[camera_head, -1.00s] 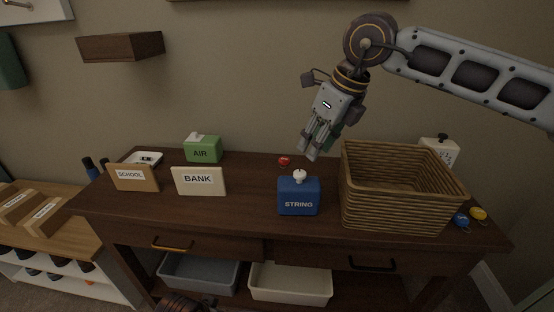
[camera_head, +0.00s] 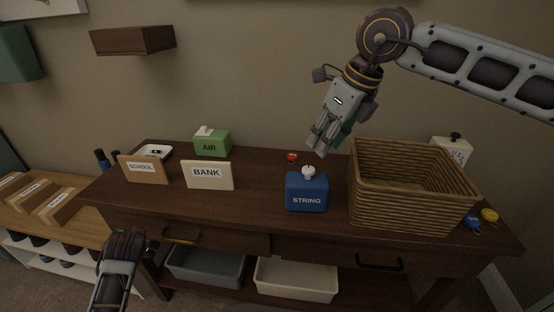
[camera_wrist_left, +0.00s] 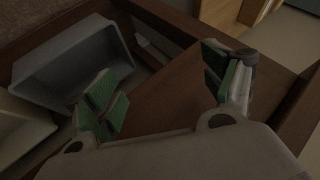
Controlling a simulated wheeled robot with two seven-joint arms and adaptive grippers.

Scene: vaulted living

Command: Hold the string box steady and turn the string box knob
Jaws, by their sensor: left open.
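The blue string box (camera_head: 306,193) stands upright on the dark wooden table, its STRING label facing me. Its white knob (camera_head: 308,172) sits on top, and nothing touches box or knob. My right gripper (camera_head: 322,148) hangs in the air above the table, up and right of the box, pointing down; the gap between its fingers is unclear. My left gripper (camera_head: 124,246) is low at the table's front left, well away from the box. In the left wrist view its green-padded fingers (camera_wrist_left: 160,85) are wide apart and empty.
A wicker basket (camera_head: 412,190) stands close right of the box. BANK (camera_head: 207,176) and SCHOOL (camera_head: 143,170) cards and a green AIR box (camera_head: 212,142) are to the left. A small red object (camera_head: 292,157) lies behind. Drawers and bins (camera_head: 296,279) are below.

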